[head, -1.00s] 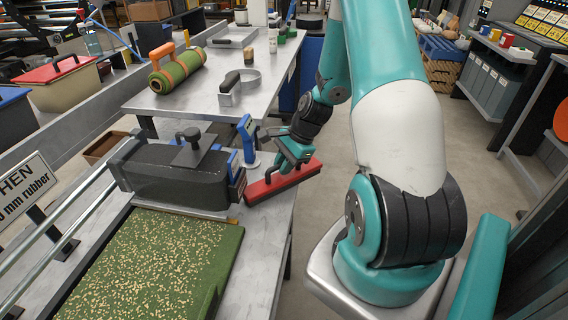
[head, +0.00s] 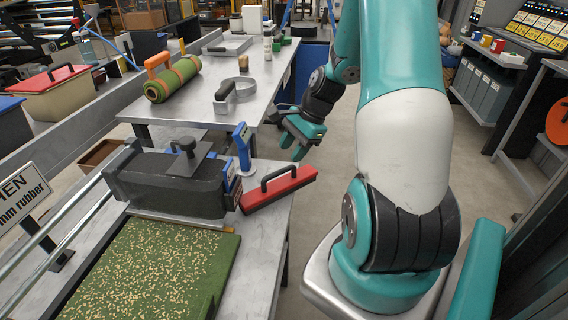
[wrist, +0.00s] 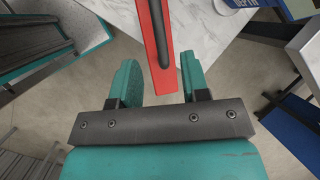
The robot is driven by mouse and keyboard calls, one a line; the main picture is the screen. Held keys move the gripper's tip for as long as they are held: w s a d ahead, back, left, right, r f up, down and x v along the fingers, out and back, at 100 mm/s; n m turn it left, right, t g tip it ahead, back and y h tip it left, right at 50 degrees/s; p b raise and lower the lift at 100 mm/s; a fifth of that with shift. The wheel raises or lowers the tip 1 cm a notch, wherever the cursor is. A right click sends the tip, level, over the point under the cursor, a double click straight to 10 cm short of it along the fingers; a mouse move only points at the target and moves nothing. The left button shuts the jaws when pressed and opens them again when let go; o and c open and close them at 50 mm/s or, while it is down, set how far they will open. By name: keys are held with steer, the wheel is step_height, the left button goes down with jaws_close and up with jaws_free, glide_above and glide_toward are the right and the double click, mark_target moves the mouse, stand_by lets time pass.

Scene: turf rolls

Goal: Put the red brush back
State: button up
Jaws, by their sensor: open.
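The red brush (head: 278,188) is a long red block with a black handle on top. It lies at the right edge of the near metal table, beside the dark grey machine. In the wrist view the red brush (wrist: 156,45) lies ahead of the fingertips, its near end roughly in line with the gap between them. My gripper (head: 300,135) is open and empty, above and behind the brush in the head view, apart from it.
The dark grey machine (head: 170,184) and a blue upright handle (head: 242,145) stand just left of the brush. The far table (head: 190,108) holds a green roll (head: 172,78).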

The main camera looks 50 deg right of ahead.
steer(key=a+r+n+g, duration=0.1)
steer(key=a+r+n, duration=0.35)
steer(key=a, duration=0.25)
steer(key=s+a+r+n, duration=0.1)
steer(key=a+r+n, duration=0.35)
steer(key=a, duration=0.35)
steer(key=a+r+n+g, duration=0.1)
steer(key=a+r+n, duration=0.2)
steer(key=a+n, duration=0.35)
steer(key=s+a+r+n+g, duration=0.1)
steer(key=s+a+r+n, duration=0.3)
steer(key=s+a+n, duration=0.8)
steer(key=shift+s+a, duration=0.35)
steer(key=shift+a, duration=0.05)
